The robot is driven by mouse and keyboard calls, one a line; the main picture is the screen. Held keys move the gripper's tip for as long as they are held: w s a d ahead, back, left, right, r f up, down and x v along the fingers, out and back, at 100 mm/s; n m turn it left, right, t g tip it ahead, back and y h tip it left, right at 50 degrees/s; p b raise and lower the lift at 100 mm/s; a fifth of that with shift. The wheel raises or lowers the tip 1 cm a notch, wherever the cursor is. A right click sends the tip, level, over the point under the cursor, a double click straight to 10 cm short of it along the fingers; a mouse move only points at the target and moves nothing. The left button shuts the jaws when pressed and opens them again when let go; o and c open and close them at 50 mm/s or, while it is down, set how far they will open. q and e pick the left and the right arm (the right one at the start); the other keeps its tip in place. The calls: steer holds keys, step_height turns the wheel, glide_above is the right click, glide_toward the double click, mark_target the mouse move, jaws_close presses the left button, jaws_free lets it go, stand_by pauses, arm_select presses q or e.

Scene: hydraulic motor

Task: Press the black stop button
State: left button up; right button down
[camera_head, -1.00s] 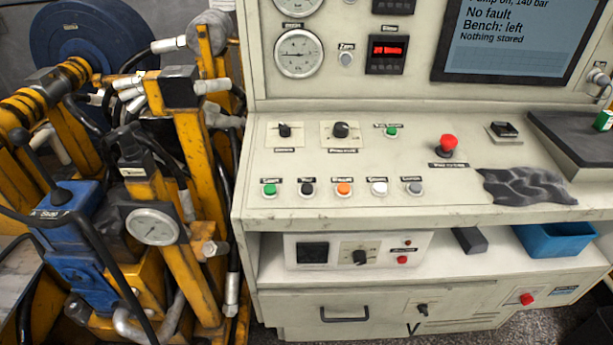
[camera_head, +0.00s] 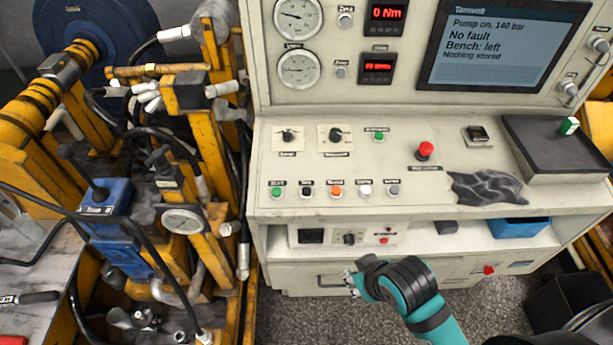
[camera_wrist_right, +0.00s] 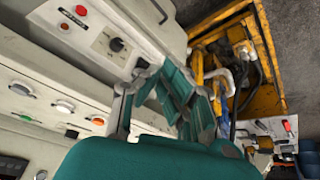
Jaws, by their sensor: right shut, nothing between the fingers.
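The black button (camera_head: 306,192) sits in the front row of the sloped control panel (camera_head: 400,165), between a green button (camera_head: 277,192) and an orange button (camera_head: 336,192). Its label is too small to read surely. My right gripper (camera_head: 350,279) is shut and empty. It is in front of the console's lower drawers, below the button row, with its fingers pointing left. In the right wrist view the gripper (camera_wrist_right: 175,105) covers the middle. The orange button (camera_wrist_right: 98,121) and white button (camera_wrist_right: 64,106) show there; the black button appears hidden behind the gripper. My left gripper is not in view.
A red mushroom button (camera_head: 425,150) and a crumpled dark cloth (camera_head: 487,187) lie right of the row. The screen (camera_head: 495,45) reads "Pump on, 140 bar", "No fault". A shelf with a blue bin (camera_head: 518,228) runs below the panel. Yellow machinery (camera_head: 190,115) stands left.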

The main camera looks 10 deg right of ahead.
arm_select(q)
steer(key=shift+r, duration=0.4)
arm_select(e)
steer(key=w+a+r+n+t+y, duration=0.1)
steer(key=w+r+n, duration=0.4)
steer(key=w, duration=0.5)
steer(key=w+a+r+n+t+y, duration=0.2)
steer(key=w+a+r+n, duration=0.3)
steer(key=w+r, duration=0.4)
steer(key=shift+w+a+n+t, duration=0.25)
steer(key=shift+w+n+t, duration=0.55)
steer(key=shift+w, duration=0.45)
steer(key=b, duration=0.8)
glide_above(306, 191)
steer(key=s, duration=0.1)
steer(key=f, duration=0.6)
steer(key=shift+s+a+f, duration=0.2)
steer(key=shift+a+f, duration=0.1)
steer(key=shift+a, duration=0.05)
steer(key=shift+w+f, duration=0.25)
steer(key=shift+f, duration=0.7)
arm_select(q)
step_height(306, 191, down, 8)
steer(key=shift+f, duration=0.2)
arm_select(e)
steer(key=shift+f, duration=0.1)
